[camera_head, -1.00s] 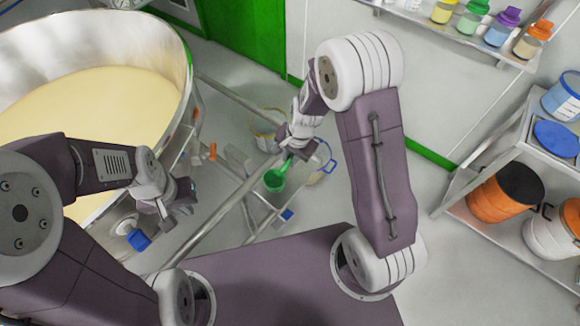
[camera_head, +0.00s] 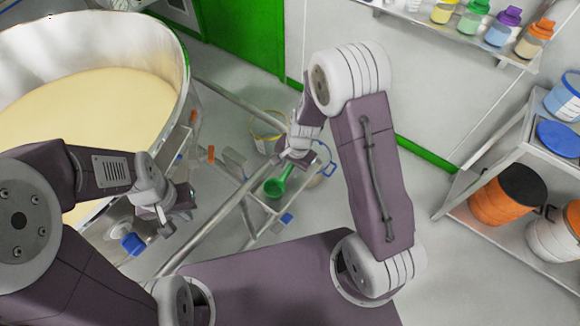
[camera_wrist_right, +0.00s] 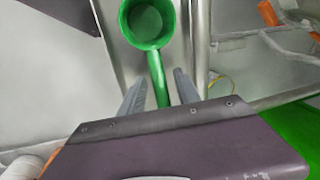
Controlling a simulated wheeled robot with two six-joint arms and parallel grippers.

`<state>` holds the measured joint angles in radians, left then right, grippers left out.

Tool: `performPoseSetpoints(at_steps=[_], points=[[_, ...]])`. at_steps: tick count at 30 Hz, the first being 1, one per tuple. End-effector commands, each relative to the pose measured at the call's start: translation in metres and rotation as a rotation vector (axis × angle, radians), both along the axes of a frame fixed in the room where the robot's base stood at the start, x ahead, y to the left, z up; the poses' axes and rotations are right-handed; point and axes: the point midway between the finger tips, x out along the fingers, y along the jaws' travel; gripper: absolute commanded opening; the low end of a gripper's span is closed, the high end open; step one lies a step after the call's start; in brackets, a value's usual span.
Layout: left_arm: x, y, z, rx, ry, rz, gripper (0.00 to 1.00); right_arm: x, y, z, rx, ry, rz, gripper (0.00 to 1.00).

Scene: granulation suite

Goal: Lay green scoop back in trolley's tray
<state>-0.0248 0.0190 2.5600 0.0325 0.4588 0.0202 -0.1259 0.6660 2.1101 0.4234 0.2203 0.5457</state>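The green scoop (camera_head: 276,187) lies at the trolley's tray (camera_head: 257,217), its cup toward the lower left and its handle toward my right gripper (camera_head: 290,160). In the right wrist view the scoop's cup (camera_wrist_right: 147,22) is over a grey metal strip. Its handle runs back between the two fingers of my right gripper (camera_wrist_right: 160,82). A gap shows on each side of the handle, so the gripper is open around it. My left gripper (camera_head: 170,218) hangs beside the big bowl, away from the scoop; its finger gap is unclear.
Trolley rails (camera_head: 222,211) run diagonally past the scoop. A bucket with a yellow rim (camera_head: 266,128) and a blue-handled container (camera_head: 322,168) stand close to my right gripper. A large steel bowl of pale powder (camera_head: 95,120) fills the left. Shelves with tubs (camera_head: 507,194) stand at right.

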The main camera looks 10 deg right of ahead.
Motion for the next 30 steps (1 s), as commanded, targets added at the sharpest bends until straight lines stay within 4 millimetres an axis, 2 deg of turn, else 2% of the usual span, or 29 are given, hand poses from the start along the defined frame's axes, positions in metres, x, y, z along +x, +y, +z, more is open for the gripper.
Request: performPoseSetpoints(at_steps=[3,6,12,18,22,27,29,30], points=[[0.000,0.000,0.001,0.000,0.000,0.000,0.00,0.000,0.000,0.001,0.000,0.000,0.000,0.39],[0.000,0.000,0.008,0.000,0.000,0.000,0.00,0.000,0.000,0.011,0.001,-0.001,0.001,0.39],[0.000,0.000,0.030,0.000,0.000,0.000,0.00,-0.007,-0.006,0.062,0.000,-0.005,0.001,0.39],[0.000,0.000,0.040,0.000,0.000,0.000,0.00,-0.014,-0.011,0.105,0.000,-0.004,0.000,0.39],[0.000,0.000,0.042,0.000,0.000,0.000,0.00,-0.017,-0.013,0.118,0.000,-0.001,0.000,0.39],[0.000,0.000,0.042,0.000,0.000,0.000,0.00,-0.019,-0.014,0.122,-0.002,0.000,0.006,0.39],[0.000,0.000,0.042,0.000,0.000,0.000,0.00,-0.029,-0.019,0.127,-0.020,-0.004,0.075,0.39],[0.000,0.000,0.042,0.000,0.000,0.000,0.00,-0.044,-0.025,0.133,-0.047,-0.009,0.173,0.39]])
